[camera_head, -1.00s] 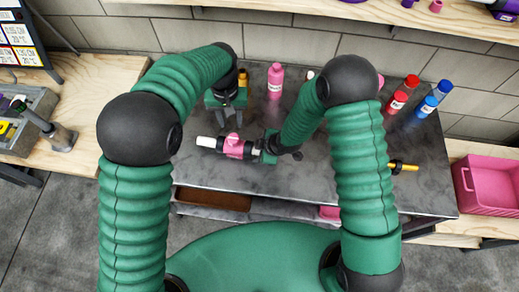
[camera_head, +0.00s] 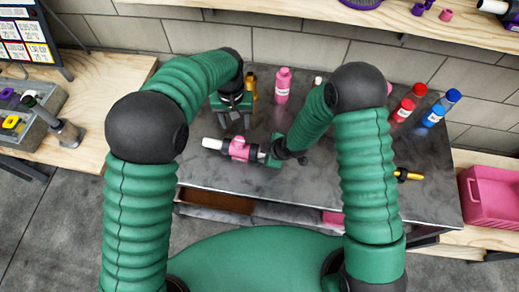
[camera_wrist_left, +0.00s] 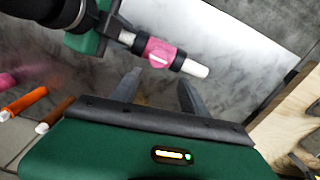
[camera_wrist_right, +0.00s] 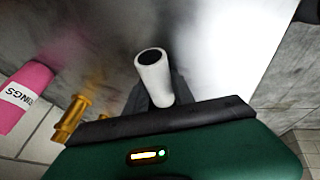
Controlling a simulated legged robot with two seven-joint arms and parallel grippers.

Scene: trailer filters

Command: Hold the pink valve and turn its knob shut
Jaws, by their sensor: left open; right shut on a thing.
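The pink valve (camera_head: 239,149) has a pink middle, black collars and white pipe ends. It is held roughly level above the grey table, its free white end pointing left. My right gripper (camera_head: 266,152) is shut on its right end. In the right wrist view a white pipe end (camera_wrist_right: 152,78) stands between the fingers. My left gripper (camera_head: 234,122) is open and empty, just behind the valve. In the left wrist view the valve's pink part (camera_wrist_left: 158,52) lies just beyond the open fingers (camera_wrist_left: 157,85), apart from them. The knob's exact angle is unclear.
A pink bottle (camera_head: 282,86) and a yellow fitting (camera_head: 251,86) stand at the table's back. A pink bin (camera_head: 490,195) is far right. The table's front left (camera_head: 210,173) is clear.

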